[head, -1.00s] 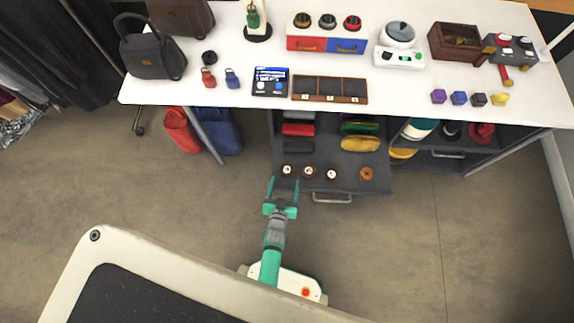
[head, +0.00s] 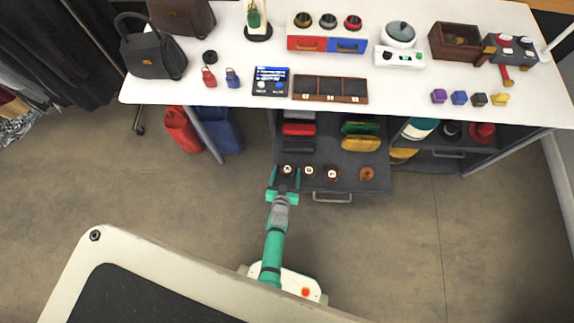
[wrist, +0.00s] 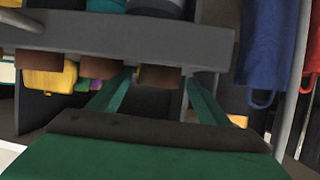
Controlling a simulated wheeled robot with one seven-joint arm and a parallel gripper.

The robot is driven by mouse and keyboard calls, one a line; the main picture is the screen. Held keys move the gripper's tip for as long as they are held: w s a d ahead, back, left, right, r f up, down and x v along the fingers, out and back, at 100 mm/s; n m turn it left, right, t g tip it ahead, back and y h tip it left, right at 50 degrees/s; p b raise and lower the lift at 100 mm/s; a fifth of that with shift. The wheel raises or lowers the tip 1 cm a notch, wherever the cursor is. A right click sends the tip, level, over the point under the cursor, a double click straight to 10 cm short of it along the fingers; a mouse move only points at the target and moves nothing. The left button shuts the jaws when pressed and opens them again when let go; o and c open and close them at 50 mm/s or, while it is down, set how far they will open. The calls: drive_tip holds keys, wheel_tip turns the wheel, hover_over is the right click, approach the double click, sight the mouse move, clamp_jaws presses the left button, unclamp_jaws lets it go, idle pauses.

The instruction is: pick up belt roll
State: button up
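Three dark brown belt rolls with white marked tops stand in a row at the front left of the open drawer (head: 350,187): a left one (head: 287,170), a middle one (head: 309,171) and a right one (head: 332,174). A lighter orange-brown roll (head: 367,174) is farther right. My gripper (head: 285,176) is open at the drawer's front left, its fingers on either side of the left roll. In the wrist view, that roll (wrist: 160,77) shows between the spread green fingers, partly behind a grey bar. I cannot tell whether the fingers touch it.
Red (head: 298,129), dark, green and yellow (head: 361,144) rolled items lie behind the belt rolls. The white tabletop (head: 215,100) overhangs the drawer's back. Red (head: 182,130) and blue (head: 220,130) bags hang to the left. Floor in front is clear.

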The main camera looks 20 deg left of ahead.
drive_tip(key=c, duration=1.1)
drive_tip(key=shift+c, duration=0.2)
drive_tip(key=shift+w, duration=0.1)
drive_tip(key=shift+r, duration=0.65)
drive_tip(key=s+a+r, duration=0.4)
drive_tip(key=s+r, duration=0.7)
drive_tip(key=s, duration=0.2)
drive_tip(key=shift+s+r, duration=0.25)
drive_tip(key=shift+r, duration=0.15)
